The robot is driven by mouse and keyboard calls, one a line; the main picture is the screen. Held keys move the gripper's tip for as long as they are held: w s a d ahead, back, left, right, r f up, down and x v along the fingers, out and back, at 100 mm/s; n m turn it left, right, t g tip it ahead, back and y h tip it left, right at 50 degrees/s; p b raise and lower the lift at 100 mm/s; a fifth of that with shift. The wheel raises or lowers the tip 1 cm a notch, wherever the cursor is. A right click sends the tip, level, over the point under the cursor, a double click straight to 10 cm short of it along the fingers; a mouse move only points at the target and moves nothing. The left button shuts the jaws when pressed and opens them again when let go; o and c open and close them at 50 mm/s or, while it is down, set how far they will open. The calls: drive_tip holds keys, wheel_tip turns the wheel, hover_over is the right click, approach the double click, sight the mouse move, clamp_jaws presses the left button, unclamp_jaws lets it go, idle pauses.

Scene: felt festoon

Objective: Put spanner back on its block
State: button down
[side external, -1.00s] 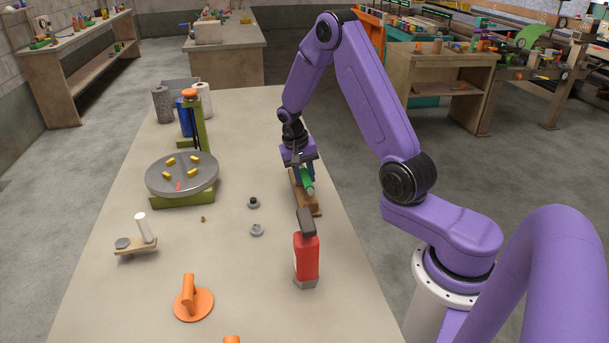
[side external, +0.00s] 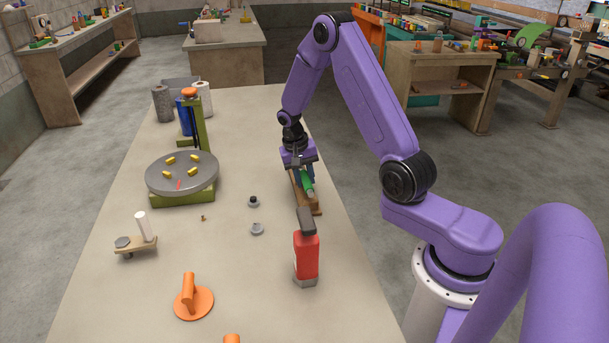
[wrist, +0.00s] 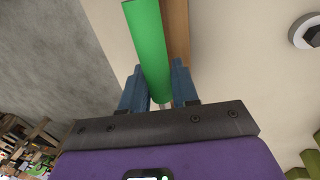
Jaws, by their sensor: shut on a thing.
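The spanner shows as a green handle (side external: 307,185), also seen in the wrist view (wrist: 148,40). My gripper (side external: 302,172) is shut on it, with a blue finger on each side of the handle in the wrist view (wrist: 158,84). The brown wooden block (side external: 316,206) lies on the table under and beside the handle. It shows as a brown strip (wrist: 179,30) right of the handle in the wrist view. The spanner's far end is hidden by my gripper. I cannot tell whether the spanner touches the block.
A red bottle (side external: 306,258) with a dark top stands just in front of the block. Two small grey parts (side external: 254,202) (side external: 257,229) lie to the left. A grey turntable (side external: 182,173) and an orange handled disc (side external: 193,302) stand further left. The table between is mostly clear.

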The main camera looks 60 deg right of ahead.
drive_tip(key=shift+f, duration=0.45)
drive_tip(key=c, duration=0.8)
unclamp_jaws()
drive_tip(key=v, duration=1.7)
drive_tip(key=shift+s+r, duration=0.1)
drive_tip(key=shift+r, duration=0.1)
drive_tip(key=shift+a, duration=0.1)
drive_tip(key=s+a+r+n+t, duration=0.1)
drive_tip(key=s+a+n, duration=0.4)
drive_tip(key=a, duration=0.3)
drive_tip(key=s+a+n+t, duration=0.1)
drive_tip(key=s+a+n, duration=0.45)
drive_tip(key=a, duration=0.25)
drive_tip(key=s+a+n, duration=0.1)
drive_tip(key=s+n, duration=0.2)
drive_tip(key=s, duration=0.3)
drive_tip(key=s+n+y, duration=0.1)
drive_tip(key=s+n, duration=0.3)
drive_tip(key=s, duration=0.3)
drive_tip(key=s+a+f+n+y, duration=0.1)
drive_tip(key=s+n, duration=0.3)
drive_tip(key=s, duration=0.3)
drive_tip(key=shift+a+f, duration=0.1)
drive_tip(key=shift+a, duration=0.25)
